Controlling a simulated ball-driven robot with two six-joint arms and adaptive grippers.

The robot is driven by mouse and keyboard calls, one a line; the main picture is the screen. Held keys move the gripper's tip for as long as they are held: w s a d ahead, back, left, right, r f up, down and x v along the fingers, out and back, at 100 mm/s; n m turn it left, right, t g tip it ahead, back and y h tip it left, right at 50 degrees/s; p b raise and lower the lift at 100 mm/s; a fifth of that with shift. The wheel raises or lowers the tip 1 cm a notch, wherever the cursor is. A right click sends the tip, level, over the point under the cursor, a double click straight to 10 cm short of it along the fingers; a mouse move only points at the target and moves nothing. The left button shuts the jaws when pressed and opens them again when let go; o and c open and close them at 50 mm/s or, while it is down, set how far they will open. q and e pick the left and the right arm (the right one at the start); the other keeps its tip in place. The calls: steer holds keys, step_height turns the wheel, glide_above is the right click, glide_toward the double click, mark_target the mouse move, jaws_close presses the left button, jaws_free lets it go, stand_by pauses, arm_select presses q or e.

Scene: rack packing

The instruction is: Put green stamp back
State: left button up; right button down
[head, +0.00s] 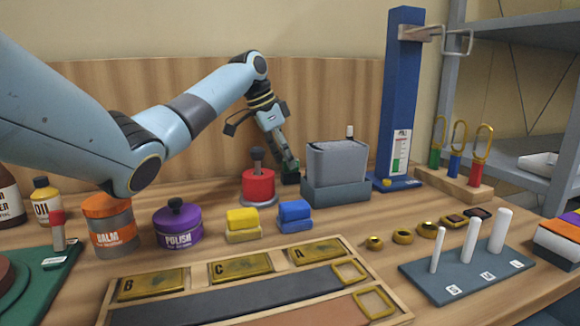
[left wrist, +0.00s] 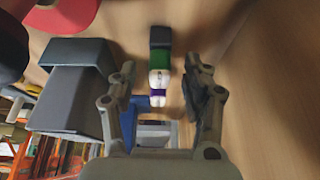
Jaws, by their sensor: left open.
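The green stamp, with a dark end, a green band and a pale and purple part, shows in the left wrist view (left wrist: 160,60), ahead of and between my fingers. In the head view its dark end (head: 290,179) is at the table, between the red pot and the grey box; the rest is largely hidden by my gripper. My left gripper (head: 285,158) points down at it, and its fingers also show in the left wrist view (left wrist: 160,105), open and apart on either side. I cannot tell whether they touch it. My right gripper is not in view.
The red pot (head: 259,187) stands close on the left, the grey box (head: 338,163) close on the right. A blue column (head: 400,90) and a wooden block (head: 460,187) with gold-looped tools stand farther right. Blue (head: 294,215) and yellow (head: 242,222) blocks lie in front.

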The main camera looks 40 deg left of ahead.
arm_select(q)
steer(key=v, duration=0.8)
steer(key=shift+r+p, duration=0.2)
steer(key=shift+p, duration=0.15)
steer(key=shift+s, duration=0.1)
